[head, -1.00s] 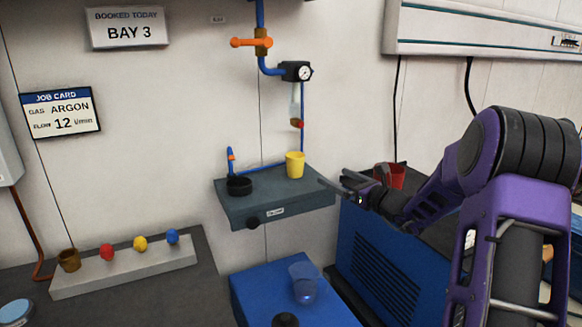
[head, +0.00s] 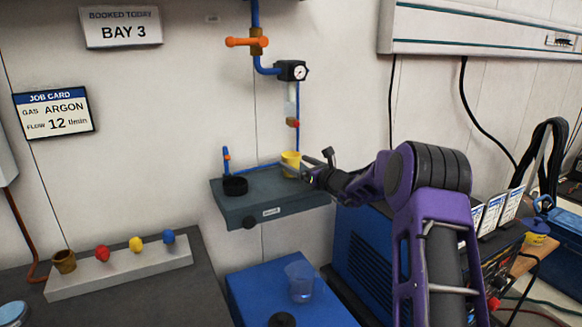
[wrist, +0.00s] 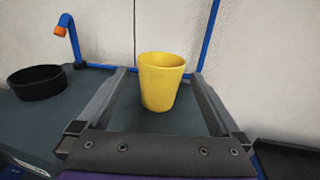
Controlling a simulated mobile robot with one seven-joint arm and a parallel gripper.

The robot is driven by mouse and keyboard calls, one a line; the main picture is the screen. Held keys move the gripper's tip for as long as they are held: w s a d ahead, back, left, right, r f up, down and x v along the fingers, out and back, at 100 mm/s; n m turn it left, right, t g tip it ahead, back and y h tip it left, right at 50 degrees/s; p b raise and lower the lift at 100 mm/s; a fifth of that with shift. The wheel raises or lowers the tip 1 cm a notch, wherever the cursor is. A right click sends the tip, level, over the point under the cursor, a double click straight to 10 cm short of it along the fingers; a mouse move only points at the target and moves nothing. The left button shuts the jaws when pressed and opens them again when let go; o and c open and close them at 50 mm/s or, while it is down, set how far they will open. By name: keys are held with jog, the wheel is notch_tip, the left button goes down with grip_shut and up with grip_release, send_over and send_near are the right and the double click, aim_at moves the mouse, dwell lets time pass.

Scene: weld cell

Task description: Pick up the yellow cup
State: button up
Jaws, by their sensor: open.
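The yellow cup (head: 290,161) stands upright on the grey wall shelf (head: 240,207), toward its right end. In the wrist view the cup (wrist: 161,82) is near the middle, between the two fingers of my gripper (wrist: 167,88). The fingers are open and spread to either side of it, with a gap visible on both sides. In the head view my gripper (head: 312,162) reaches in from the right, and its fingers hide part of the cup's right side.
A black round dish (head: 235,186) and a blue tube with an orange tip (head: 226,158) are at the shelf's left. A blue pipe with a gauge (head: 291,70) runs down the wall behind. A clear cup (head: 300,282) stands on the blue surface below.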

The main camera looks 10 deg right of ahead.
jog(key=shift+x, duration=0.95)
jog(key=shift+r, duration=0.1)
jog(key=c, duration=1.5)
jog(key=shift+s+d+r, duration=0.1)
jog(key=shift+s+r, duration=0.15)
jog(key=shift+r, duration=0.25)
notch_tip(320, 180, up, 6)
jog(key=p, duration=0.1)
jog(key=a+v, duration=0.1)
jog(key=v, duration=0.5)
jog(key=s+a+v, duration=0.1)
jog(key=v, duration=0.5)
jog(key=s+a+b+v, duration=0.1)
jog(key=v, duration=0.6)
jog(key=shift+a, duration=0.2)
